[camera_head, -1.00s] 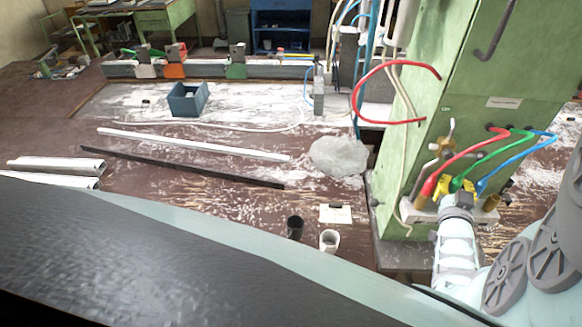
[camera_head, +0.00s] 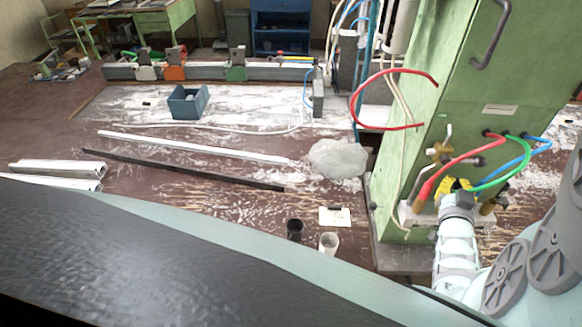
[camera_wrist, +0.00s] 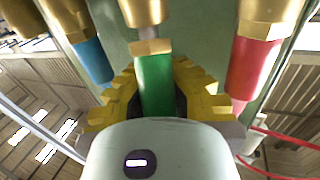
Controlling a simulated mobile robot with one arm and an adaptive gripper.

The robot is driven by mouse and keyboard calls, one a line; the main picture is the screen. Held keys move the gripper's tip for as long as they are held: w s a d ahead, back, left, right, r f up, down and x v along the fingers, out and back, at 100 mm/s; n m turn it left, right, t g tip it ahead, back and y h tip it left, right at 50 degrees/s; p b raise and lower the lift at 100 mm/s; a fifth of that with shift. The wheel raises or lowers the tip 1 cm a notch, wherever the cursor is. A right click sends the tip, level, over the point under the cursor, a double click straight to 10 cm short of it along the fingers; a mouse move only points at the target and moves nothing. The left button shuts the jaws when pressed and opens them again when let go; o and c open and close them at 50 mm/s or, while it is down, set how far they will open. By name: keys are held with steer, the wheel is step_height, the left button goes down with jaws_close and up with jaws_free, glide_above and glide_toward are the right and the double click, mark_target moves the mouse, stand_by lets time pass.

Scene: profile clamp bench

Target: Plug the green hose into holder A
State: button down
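The green hose (camera_head: 500,180) arcs from the green cabinet down to my gripper (camera_head: 455,186). In the wrist view, the yellow fingers of my gripper (camera_wrist: 156,98) stand on both sides of the green hose end (camera_wrist: 155,82), with dark pads against it. They look shut on it. A brass collar (camera_wrist: 152,47) tops the green end, and a short grey stem shows between it and a larger brass fitting (camera_wrist: 144,10). In the head view my fingers hide this end. No letter A is readable, so I cannot tell which fitting is holder A.
The red hose (camera_head: 445,172) and its end (camera_wrist: 252,68) stand close to the right in the wrist view. The blue hose end (camera_wrist: 92,60) is close to the left. The green cabinet (camera_head: 490,125) rises behind. A brass valve (camera_head: 440,150) sits beside the hoses.

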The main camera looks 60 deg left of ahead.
steer(key=shift+a+r+p, duration=0.1)
steer(key=shift+r+p, duration=0.65)
steer(key=shift+r, duration=0.25)
steer(key=c, duration=1.4)
jaws_free()
steer(key=shift+o, duration=0.2)
